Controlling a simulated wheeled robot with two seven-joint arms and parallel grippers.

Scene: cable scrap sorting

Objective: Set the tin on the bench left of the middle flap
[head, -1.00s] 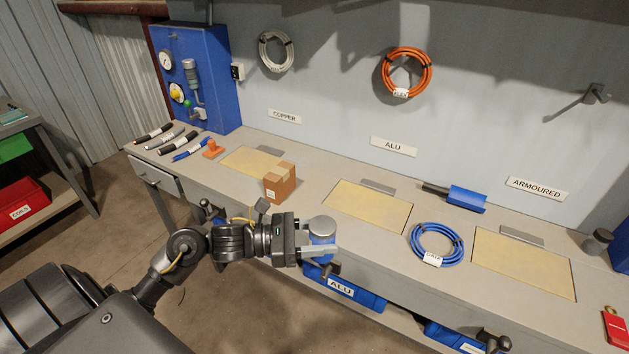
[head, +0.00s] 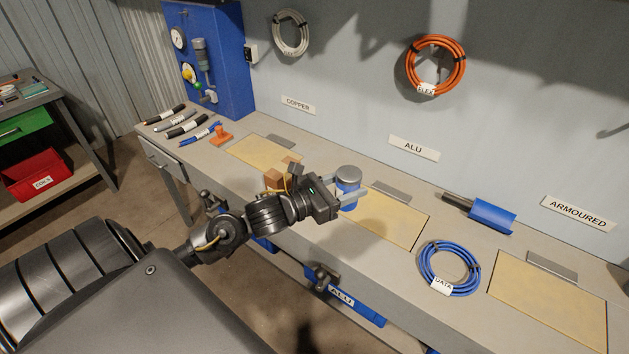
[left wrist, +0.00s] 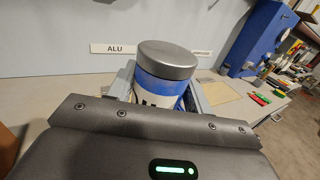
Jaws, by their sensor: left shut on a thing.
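The tin (head: 348,176), blue with a grey lid, is upright in my left gripper (head: 350,192), which is shut on it. In the head view it appears over the left part of the middle flap (head: 405,224), the tan panel below the ALU sign. I cannot tell how high it is above the bench (head: 225,180). The left wrist view shows the tin (left wrist: 167,62) between the fingers, its label partly hidden by the gripper body. My right gripper is not in view.
The copper flap (head: 250,152) lies further left. A blue cable coil (head: 449,268) and a blue scoop (head: 490,215) lie to the right of the middle flap.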

